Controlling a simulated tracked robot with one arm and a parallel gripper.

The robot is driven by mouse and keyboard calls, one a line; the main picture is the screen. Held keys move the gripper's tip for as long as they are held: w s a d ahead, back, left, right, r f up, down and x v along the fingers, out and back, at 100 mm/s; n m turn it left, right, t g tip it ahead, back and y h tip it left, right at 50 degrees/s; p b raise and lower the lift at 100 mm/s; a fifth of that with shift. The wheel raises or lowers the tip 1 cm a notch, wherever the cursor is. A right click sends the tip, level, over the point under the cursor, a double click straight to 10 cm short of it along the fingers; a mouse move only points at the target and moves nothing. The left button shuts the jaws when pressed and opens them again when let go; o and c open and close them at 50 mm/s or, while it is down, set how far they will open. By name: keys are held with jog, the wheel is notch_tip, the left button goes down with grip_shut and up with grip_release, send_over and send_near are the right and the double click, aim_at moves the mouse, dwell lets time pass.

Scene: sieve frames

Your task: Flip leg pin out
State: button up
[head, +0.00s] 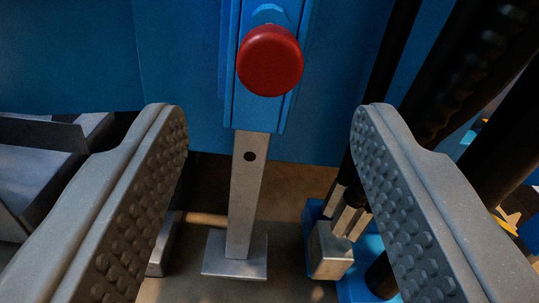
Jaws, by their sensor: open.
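The leg pin shows as a round red knob (270,61) at the top centre of the head view, on the front of a blue leg sleeve (253,113). A grey metal leg (244,190) with one dark hole comes down out of the sleeve to a square foot plate (235,256) near the brown floor. My gripper (269,125) is open, with one dimpled grey finger on each side of the leg. The fingers are apart from the knob and hold nothing. The pin's shaft is mostly hidden behind the knob.
A blue wall (180,60) stands behind the leg. Black hoses (465,75) run down the right side, with metal fittings (331,248) near the floor. Grey metal parts (40,165) lie at the left.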

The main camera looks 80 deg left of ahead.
jog(key=d, duration=0.6)
jog(key=shift+d+p, duration=0.4)
jog(key=shift+p, duration=0.05)
